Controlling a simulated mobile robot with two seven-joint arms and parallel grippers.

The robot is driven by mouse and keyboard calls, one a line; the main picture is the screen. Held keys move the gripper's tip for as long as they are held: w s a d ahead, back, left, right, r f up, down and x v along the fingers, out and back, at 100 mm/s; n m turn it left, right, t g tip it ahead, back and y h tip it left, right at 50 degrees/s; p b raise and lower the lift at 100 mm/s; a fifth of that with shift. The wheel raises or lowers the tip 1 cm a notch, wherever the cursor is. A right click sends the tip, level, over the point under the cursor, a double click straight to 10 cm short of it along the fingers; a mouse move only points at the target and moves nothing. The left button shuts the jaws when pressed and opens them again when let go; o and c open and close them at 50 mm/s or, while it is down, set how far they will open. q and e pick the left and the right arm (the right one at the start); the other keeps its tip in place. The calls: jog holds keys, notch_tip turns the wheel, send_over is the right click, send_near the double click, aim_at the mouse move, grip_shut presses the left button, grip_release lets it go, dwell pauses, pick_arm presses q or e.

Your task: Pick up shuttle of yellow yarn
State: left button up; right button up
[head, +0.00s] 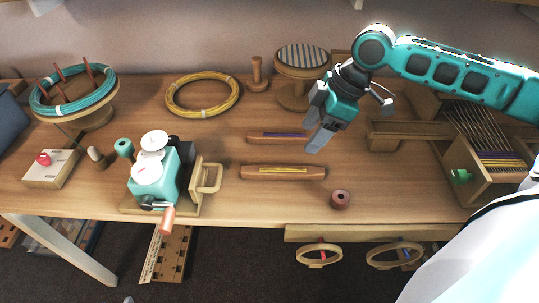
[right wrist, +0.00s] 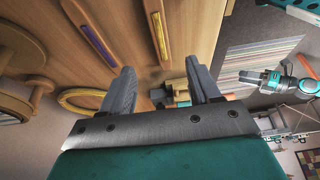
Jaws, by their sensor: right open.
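The shuttle of yellow yarn (head: 283,171) is a long wooden boat shape with yellow thread along its middle, lying flat on the table. It also shows in the right wrist view (right wrist: 157,32), beyond the fingers. A similar shuttle with purple yarn (head: 278,136) lies behind it and is also in the right wrist view (right wrist: 98,45). My right gripper (head: 317,122) is open and empty, above the table to the right of the purple shuttle and behind the yellow one, touching neither. A gripper that looks like my left one (right wrist: 258,77) shows small at the right of the wrist view; its jaws are unclear.
A brown spool (head: 340,198) stands close to the right end of the yellow shuttle. A teal winder (head: 155,180) stands to the left. A yellow coil (head: 203,95) and a round striped stool (head: 302,57) are behind. A wooden loom (head: 467,155) stands at the right.

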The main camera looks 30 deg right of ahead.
jog(key=b, duration=0.1)
send_over(283, 170)
jog(key=s+d, duration=0.2)
jog(key=d, duration=0.1)
jog(key=f, duration=0.6)
jog(key=shift+w+a+f, duration=0.2)
jog(key=shift+w+f, duration=0.05)
jog(key=shift+f, duration=0.05)
jog(key=shift+w+a+f+b, duration=0.1)
jog(key=shift+a+f+b, duration=0.1)
jog(key=shift+f+b, duration=0.2)
jog(key=x, duration=0.4)
jog(key=shift+w+r+b, duration=0.1)
jog(key=shift+b, duration=0.3)
jog(key=shift+w+a+f, duration=0.1)
jog(key=shift+a+f, duration=0.1)
jog(key=shift+f, duration=0.2)
pick_arm(q)
jog(key=shift+s+d+f+h, duration=0.15)
jog(key=shift+d+f, duration=0.2)
jog(key=shift+f, duration=0.1)
jog(key=shift+s+d+f+h, duration=0.15)
jog(key=shift+d+f, duration=0.15)
jog(key=shift+f, duration=0.15)
pick_arm(e)
grip_shut()
